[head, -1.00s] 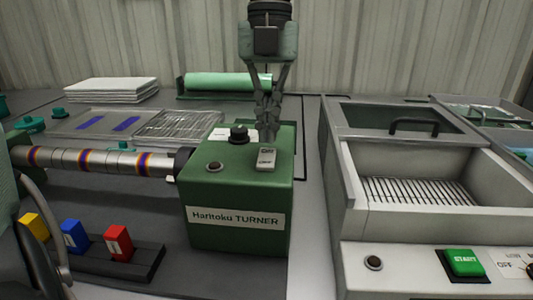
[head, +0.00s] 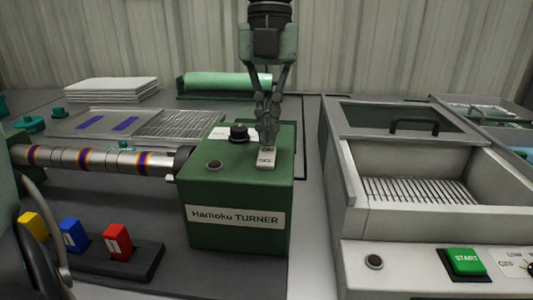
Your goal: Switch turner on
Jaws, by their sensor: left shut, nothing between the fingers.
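The turner (head: 238,235) is a green box labelled "Haritoku TURNER" in the middle of the head view. A pale rocker switch (head: 266,158) with on/off lettering sits on its top, near the right. My left gripper (head: 268,142) comes down from above, shut and empty, with its fingertips at the far end of the switch, seemingly touching it. The fingertips cover part of the switch's far end. A black knob (head: 239,132) and a small round button (head: 215,165) are also on the box top. My right gripper is not in view.
A metal roller with coloured bands (head: 90,160) runs left from the turner. Yellow, blue and red blocks (head: 118,242) stand in a dark holder at front left. A grey machine with a green START button (head: 466,262) stands at the right.

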